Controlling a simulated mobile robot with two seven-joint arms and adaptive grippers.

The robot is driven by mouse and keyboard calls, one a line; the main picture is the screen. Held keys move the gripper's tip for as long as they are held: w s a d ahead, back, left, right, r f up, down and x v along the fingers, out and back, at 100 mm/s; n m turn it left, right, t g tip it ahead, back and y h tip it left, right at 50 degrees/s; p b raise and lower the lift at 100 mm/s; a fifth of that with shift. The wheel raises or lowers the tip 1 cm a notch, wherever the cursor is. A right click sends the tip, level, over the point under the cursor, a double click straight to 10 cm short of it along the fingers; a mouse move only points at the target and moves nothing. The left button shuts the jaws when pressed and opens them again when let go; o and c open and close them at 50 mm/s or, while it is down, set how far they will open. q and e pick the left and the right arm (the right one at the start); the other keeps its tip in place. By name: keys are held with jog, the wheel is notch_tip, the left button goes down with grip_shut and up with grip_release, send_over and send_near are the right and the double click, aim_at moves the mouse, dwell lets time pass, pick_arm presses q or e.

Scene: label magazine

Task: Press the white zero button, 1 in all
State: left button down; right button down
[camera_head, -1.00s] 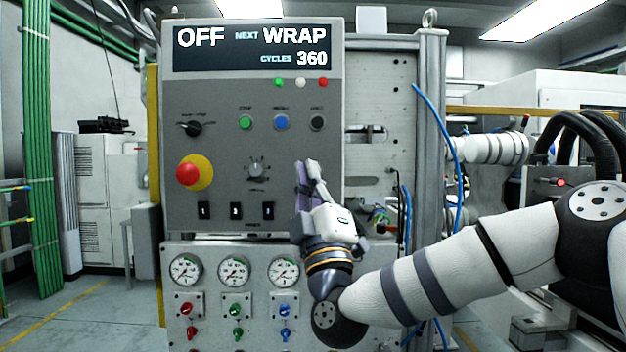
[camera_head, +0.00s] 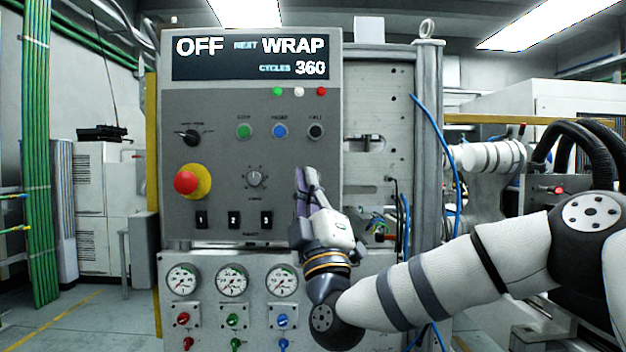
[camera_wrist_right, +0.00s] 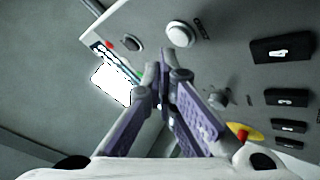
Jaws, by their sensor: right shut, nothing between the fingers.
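The white zero button (camera_wrist_right: 180,33) is a round white knob-like button on the grey panel in the right wrist view. It lies just beyond my right fingertips; I cannot tell whether they touch it. In the head view that spot of the panel is hidden behind my right gripper (camera_head: 306,172). The right gripper also shows in the wrist view (camera_wrist_right: 171,62), with its purple-padded fingers shut and nothing between them. It points up at the panel's lower right area, right of the grey rotary knob (camera_head: 255,179). My left gripper is not in view.
Close by are the black button (camera_head: 316,131), blue button (camera_head: 280,131), green button (camera_head: 244,131) and red emergency stop (camera_head: 187,182). Numbered black switches (camera_head: 233,219) line the panel's lower part; the fourth (camera_wrist_right: 285,48) shows in the wrist view. Gauges (camera_head: 232,281) sit below.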

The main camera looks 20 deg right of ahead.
jog(key=shift+w, duration=0.1)
dwell(0.6)
jog(key=shift+w+d, duration=0.1)
jog(key=shift+w, duration=0.2)
jog(key=shift+w+d, duration=0.15)
jog(key=shift+w, duration=0.2)
dwell(0.5)
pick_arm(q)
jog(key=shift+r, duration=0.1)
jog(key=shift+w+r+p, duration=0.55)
pick_arm(e)
jog(key=shift+s+a, duration=0.2)
jog(key=shift+s, duration=0.55)
